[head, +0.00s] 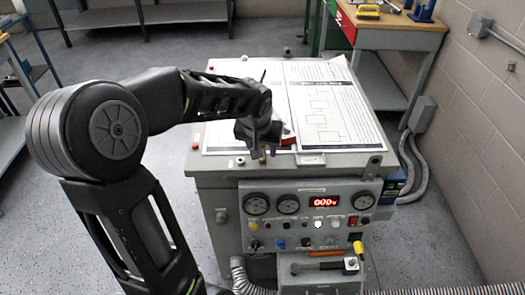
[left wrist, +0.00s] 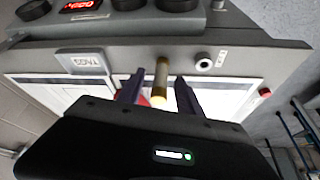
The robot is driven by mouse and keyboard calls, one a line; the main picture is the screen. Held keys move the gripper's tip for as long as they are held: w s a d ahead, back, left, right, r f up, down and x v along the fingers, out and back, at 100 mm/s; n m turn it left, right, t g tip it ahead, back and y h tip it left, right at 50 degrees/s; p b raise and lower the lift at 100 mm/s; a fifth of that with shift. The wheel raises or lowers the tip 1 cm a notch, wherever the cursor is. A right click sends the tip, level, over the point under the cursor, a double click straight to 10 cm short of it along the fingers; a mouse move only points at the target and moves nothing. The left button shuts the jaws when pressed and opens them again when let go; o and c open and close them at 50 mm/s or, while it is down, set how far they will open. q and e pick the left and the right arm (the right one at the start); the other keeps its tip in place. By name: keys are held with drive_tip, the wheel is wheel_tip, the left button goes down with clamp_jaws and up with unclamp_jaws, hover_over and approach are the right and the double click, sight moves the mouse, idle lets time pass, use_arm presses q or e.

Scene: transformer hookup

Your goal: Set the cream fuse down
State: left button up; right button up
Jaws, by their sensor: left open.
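The cream fuse (left wrist: 161,82) is a small tan cylinder with a brassy end, seen in the left wrist view at the front edge of the grey test bench (left wrist: 245,60). My left gripper (left wrist: 157,88) is open, with one dark finger on each side of the fuse and a visible gap to each. In the head view, the left gripper (head: 263,150) is over the front edge of the bench top, and the fuse (head: 263,159) shows only as a tiny spot. What lies under the fuse is hard to tell. My right gripper is in neither view.
A round pale-rimmed socket (left wrist: 203,62) and a label plate (left wrist: 82,62) sit along the bench edge. Diagram sheets (head: 325,110) cover the bench top. The front panel has gauges and a red display (head: 324,201). A wooden-topped bench (head: 395,35) stands behind right.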

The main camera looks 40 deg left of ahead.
use_arm(q)
drive_tip(key=shift+c, duration=0.3)
clamp_jaws()
idle(0.3)
